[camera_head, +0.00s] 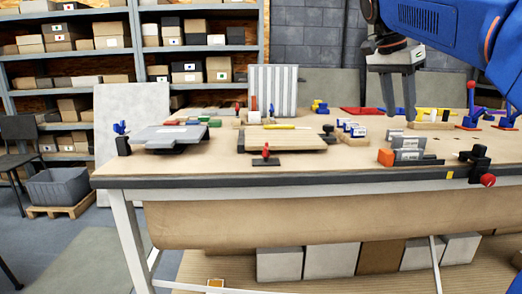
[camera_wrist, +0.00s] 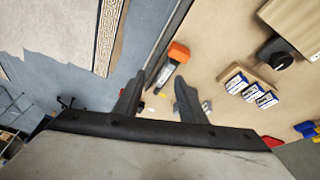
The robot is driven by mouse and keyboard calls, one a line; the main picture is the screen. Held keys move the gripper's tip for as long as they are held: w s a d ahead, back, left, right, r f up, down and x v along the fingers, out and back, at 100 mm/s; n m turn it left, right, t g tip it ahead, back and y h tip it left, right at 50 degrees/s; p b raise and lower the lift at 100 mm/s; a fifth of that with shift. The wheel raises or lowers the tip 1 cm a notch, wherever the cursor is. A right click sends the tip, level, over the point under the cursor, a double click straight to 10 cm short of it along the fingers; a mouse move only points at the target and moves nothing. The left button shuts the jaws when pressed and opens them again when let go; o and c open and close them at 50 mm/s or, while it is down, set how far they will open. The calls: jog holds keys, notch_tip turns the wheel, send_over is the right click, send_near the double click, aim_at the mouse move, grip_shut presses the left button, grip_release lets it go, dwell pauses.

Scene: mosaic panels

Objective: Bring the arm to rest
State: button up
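My gripper (camera_head: 401,113) hangs from my blue arm above the right part of the workbench (camera_head: 200,172), pointing down. Its two dark fingers are apart with nothing between them. In the wrist view, my gripper (camera_wrist: 159,82) also shows parted fingers. An orange-ended tool (camera_wrist: 172,62) lies on the bench beyond the fingertips, apart from them. The bench edge runs just left of it in that view.
Small blue-and-white items (camera_head: 351,128) stand in a row on the bench. A grey plate (camera_head: 172,135) and a wooden board (camera_head: 283,137) lie to the left. A black clamp with a red knob (camera_head: 488,180) is at the front right edge. Shelves (camera_head: 140,45) stand behind.

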jog(key=s+a+f+n+t+y, duration=0.1)
jog(key=s+f+n, duration=0.3)
jog(key=s+f, duration=0.4)
jog(key=s+a+f+n+t+y, duration=0.1)
jog(key=s+a+f+n, duration=0.3)
jog(key=s+f, duration=0.5)
jog(key=s+a+f+n+t+y, duration=0.1)
jog(key=s+f+n, duration=0.5)
jog(key=f, duration=1.3)
jog(key=s+a, duration=0.1)
jog(key=s, duration=0.1)
jog(key=shift+s+a+f+t+y, duration=0.2)
jog(key=shift+s+f+t+y, duration=0.1)
jog(key=shift+t+y, duration=0.1)
